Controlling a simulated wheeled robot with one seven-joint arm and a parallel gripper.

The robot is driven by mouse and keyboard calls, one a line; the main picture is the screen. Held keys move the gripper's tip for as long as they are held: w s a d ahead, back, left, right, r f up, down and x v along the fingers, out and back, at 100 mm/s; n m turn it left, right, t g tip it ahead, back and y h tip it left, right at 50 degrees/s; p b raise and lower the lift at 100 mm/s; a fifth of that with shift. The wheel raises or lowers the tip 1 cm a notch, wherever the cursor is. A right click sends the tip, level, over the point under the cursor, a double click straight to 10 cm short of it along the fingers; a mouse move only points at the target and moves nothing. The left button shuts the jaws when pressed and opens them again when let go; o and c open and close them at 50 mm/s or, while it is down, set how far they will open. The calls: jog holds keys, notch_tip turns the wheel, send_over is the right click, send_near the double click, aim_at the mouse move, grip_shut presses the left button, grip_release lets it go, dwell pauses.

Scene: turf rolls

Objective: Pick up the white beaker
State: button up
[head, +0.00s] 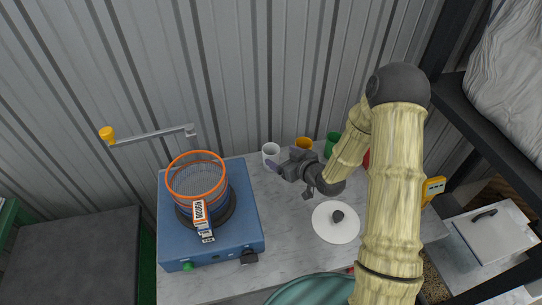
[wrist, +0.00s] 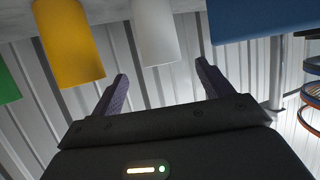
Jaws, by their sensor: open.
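The white beaker (head: 270,152) stands at the back of the worktop near the corrugated wall, just right of the blue machine. My gripper (head: 276,168) is open and close to it, on its near side. In the wrist view the picture is upside down, and the white beaker (wrist: 154,35) shows at the top, between the lines of the two fingers. The fingers of my gripper (wrist: 161,72) are apart with nothing held. I cannot tell whether the fingertips reach around the beaker.
A yellow beaker (head: 304,144) and a green beaker (head: 332,141) stand to the right. The blue machine (head: 235,233) with an orange-rimmed sieve (head: 197,172) is on the left. A white lid (head: 334,232) with a dark knob lies in front.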

aim_at(275, 153)
jog(key=shift+p+x, duration=0.3)
jog(key=shift+x, duration=1.6)
jog(key=shift+w+a+f+p, duration=0.2)
jog(key=shift+w+a+p, duration=0.15)
jog(key=shift+p, duration=0.05)
jog(key=p+x, duration=0.1)
jog(key=x, duration=0.3)
jog(key=shift+f, duration=0.2)
jog(key=shift+c, duration=0.2)
jog(key=c, duration=1.1)
